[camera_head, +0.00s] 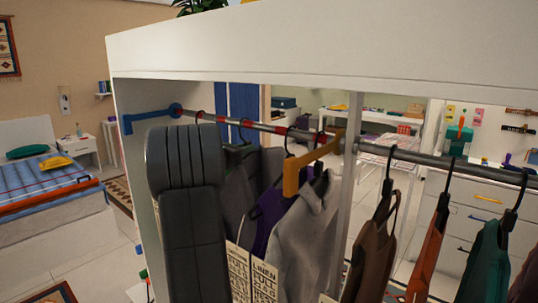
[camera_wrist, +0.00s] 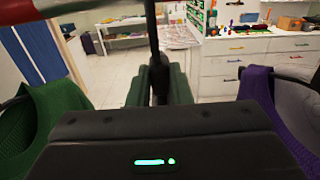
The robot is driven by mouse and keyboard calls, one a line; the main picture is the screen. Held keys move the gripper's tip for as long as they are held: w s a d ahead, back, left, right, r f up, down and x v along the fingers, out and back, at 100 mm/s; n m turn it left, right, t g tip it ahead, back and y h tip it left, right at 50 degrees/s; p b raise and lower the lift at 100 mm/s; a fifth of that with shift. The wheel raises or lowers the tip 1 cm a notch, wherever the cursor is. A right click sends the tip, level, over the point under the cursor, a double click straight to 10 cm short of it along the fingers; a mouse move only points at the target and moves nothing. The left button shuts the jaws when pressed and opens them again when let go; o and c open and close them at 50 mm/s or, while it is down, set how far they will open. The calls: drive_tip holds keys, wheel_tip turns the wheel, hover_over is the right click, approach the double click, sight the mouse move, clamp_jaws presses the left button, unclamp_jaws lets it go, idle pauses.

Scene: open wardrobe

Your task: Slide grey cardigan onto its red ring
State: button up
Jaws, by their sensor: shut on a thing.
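The dark grey cardigan (camera_head: 241,185) hangs beneath the rail just right of my arm, left of a purple garment (camera_head: 265,213). My gripper (camera_wrist: 158,82) is shut on a black hanger hook (camera_wrist: 154,45) in the wrist view, between green and purple garments. From its place between these, the held hanger appears to be the grey cardigan's; its cloth is hidden by the gripper body in that view. Red rings (camera_head: 290,130) band the grey rail (camera_head: 230,121). Which one is the cardigan's, and whether the hook touches it, I cannot tell.
A green garment (camera_wrist: 60,120) is close on the left in the wrist view. A light grey garment (camera_head: 308,240) hangs right of the purple one. An orange bracket (camera_head: 310,163) and upright post (camera_head: 352,140) stand beyond, then brown, orange and green garments. The wardrobe's top board (camera_head: 320,50) overhangs the rail.

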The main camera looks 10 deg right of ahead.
drive_tip(key=w+a+p, duration=0.2)
drive_tip(key=w+a, duration=0.3)
drive_tip(key=w, duration=0.2)
drive_tip(key=shift+a+p, duration=0.3)
drive_tip(key=shift+a, duration=0.05)
drive_tip(key=o, duration=0.4)
drive_tip(key=shift+w+a, duration=0.15)
drive_tip(key=shift+w, duration=0.2)
drive_tip(key=o, duration=0.4)
drive_tip(key=shift+c, duration=0.2)
drive_tip(key=shift+o, duration=0.8)
drive_tip(key=shift+s, duration=0.1)
drive_tip(key=shift+f, duration=0.1)
drive_tip(key=b+v, duration=0.4)
drive_tip(key=v, duration=0.9)
drive_tip(key=shift+s+a, duration=0.25)
